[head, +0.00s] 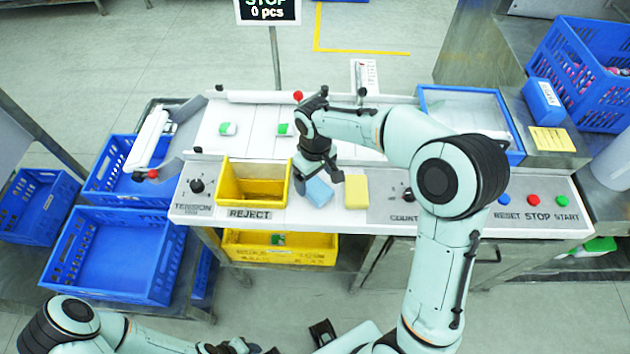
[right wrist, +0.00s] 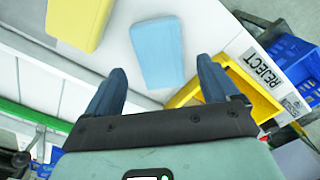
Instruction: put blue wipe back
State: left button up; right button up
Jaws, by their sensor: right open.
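The blue wipe (head: 319,192) is a light blue block-like pad lying on the white part of the console front, between the yellow reject bin and a yellow wipe (head: 356,192). My right gripper (head: 319,181) is over the blue wipe, with its fingers apart. In the right wrist view the blue wipe (right wrist: 157,48) lies beyond the open, empty fingertips (right wrist: 160,78), roughly centred between them; contact is not visible. The yellow wipe (right wrist: 80,20) is to its left there. My left gripper (head: 235,347) shows only partly at the bottom edge; its jaws are unclear.
The yellow reject bin (head: 222,186) is close left of my right gripper. Control knobs and buttons (head: 533,200) line the console. A white belt (head: 210,140) behind carries small green-and-white packs. Blue crates (head: 110,290) stand at left. A blue box (head: 542,103) and yellow pad (head: 551,139) are at right.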

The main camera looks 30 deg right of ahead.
aim_at(315, 187)
notch_tip(315, 187, up, 9)
jog(key=shift+f+p, duration=0.15)
jog(key=shift+p, duration=0.3)
dwell(0.3)
